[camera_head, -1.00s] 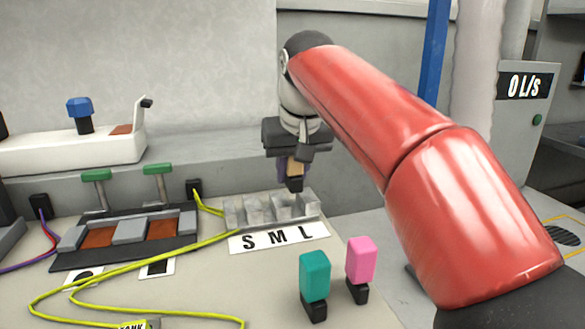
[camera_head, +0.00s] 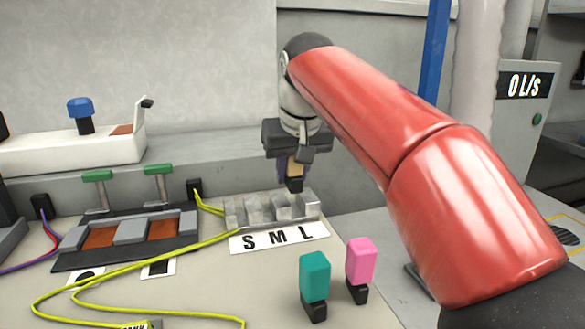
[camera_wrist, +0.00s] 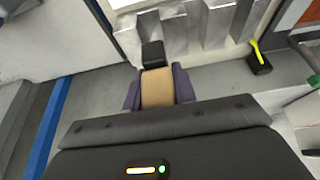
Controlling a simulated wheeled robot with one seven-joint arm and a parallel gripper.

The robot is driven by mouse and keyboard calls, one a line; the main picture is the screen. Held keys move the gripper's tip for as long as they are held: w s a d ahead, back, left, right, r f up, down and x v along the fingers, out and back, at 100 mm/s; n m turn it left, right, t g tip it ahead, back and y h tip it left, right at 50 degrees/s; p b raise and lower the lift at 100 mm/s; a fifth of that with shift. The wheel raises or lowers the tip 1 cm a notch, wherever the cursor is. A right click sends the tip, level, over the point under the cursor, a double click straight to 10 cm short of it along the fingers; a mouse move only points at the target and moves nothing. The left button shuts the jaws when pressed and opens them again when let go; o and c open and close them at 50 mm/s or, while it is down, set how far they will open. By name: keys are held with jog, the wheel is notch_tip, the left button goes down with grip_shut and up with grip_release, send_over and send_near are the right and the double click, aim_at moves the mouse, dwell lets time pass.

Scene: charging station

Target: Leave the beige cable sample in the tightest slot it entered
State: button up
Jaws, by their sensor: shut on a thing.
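The beige cable sample (camera_head: 295,167) is a beige block with a black end, held by my gripper (camera_head: 291,170). It points down with its black end above the right part of the slot block (camera_head: 235,212), near the L slot; I cannot tell whether it touches the block. The slot block is grey metal with a label strip reading S M L (camera_head: 279,238). In the wrist view the beige sample (camera_wrist: 157,88) sits between the purple fingers of my gripper (camera_wrist: 158,92), its black end toward the metal slot block (camera_wrist: 216,22). The slot floors are hidden.
A teal sample (camera_head: 314,277) and a pink sample (camera_head: 361,261) stand on the table in front of the label. A yellow cable (camera_head: 100,277) loops across the left front. A black fixture with green-handled clamps (camera_head: 130,235) stands left of the slot block.

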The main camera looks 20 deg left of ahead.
aim_at(298, 178)
jog(key=shift+f+b, duration=0.85)
jog(key=shift+f, duration=0.35)
jog(key=o, duration=1.1)
jog(key=shift+f, duration=0.1)
jog(key=shift+s, duration=0.1)
jog(key=p+v, duration=0.2)
jog(key=v, duration=0.5)
jog(key=shift+d+r, duration=0.25)
jog(key=shift+r, duration=0.25)
